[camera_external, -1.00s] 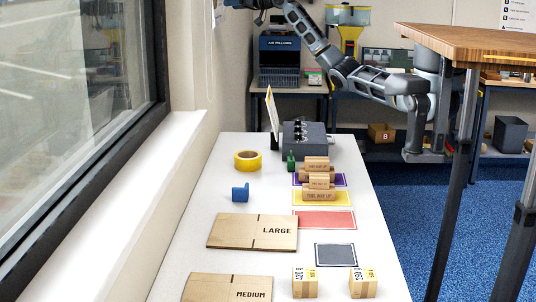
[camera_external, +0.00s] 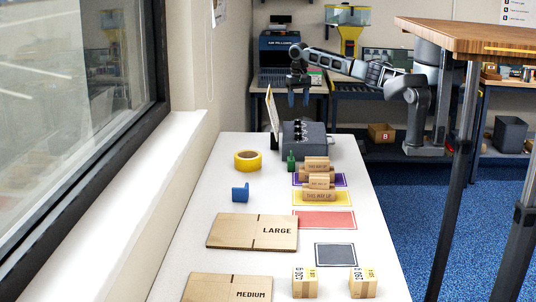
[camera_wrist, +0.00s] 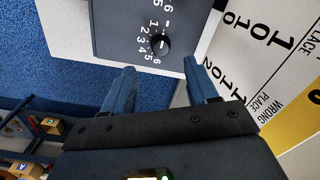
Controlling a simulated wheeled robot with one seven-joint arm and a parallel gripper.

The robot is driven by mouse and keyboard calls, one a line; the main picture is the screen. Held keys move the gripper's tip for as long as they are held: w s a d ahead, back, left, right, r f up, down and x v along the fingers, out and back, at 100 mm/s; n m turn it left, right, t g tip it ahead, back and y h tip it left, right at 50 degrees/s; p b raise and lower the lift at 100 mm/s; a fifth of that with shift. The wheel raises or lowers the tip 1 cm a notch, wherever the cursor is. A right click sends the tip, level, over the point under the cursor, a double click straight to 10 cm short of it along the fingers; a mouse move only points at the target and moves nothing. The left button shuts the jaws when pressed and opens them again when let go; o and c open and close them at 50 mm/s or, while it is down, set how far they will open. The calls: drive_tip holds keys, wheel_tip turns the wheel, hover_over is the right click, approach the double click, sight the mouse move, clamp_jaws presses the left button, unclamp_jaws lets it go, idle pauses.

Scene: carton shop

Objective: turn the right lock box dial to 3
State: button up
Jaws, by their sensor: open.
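The lock box (camera_external: 306,139) is a dark grey box at the far end of the white table, with several black dials (camera_external: 298,131) along its top. In the wrist view part of the box (camera_wrist: 120,35) shows at the top, with one black dial (camera_wrist: 159,44) beside white numbers; the other dials are out of that view. Which number this dial points at is too small to tell. My gripper (camera_external: 298,98) hangs fingers down above the box. In the wrist view my gripper (camera_wrist: 162,75) has its two blue fingers apart, with nothing between them, short of the dial.
A white sign board (camera_external: 272,115) stands upright just left of the box; its lettering shows in the wrist view (camera_wrist: 265,50). A green piece (camera_external: 291,160) and a yellow tape roll (camera_external: 248,161) lie in front. Space above the box is free.

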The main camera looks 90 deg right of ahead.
sight(298, 120)
wheel_tip(298, 120, down, 7)
drive_tip(key=shift+f, duration=0.2)
drive_tip(key=shift+c, duration=0.4)
drive_tip(key=c, duration=1)
drive_tip(key=shift+o, duration=0.2)
drive_tip(key=shift+r, duration=0.1)
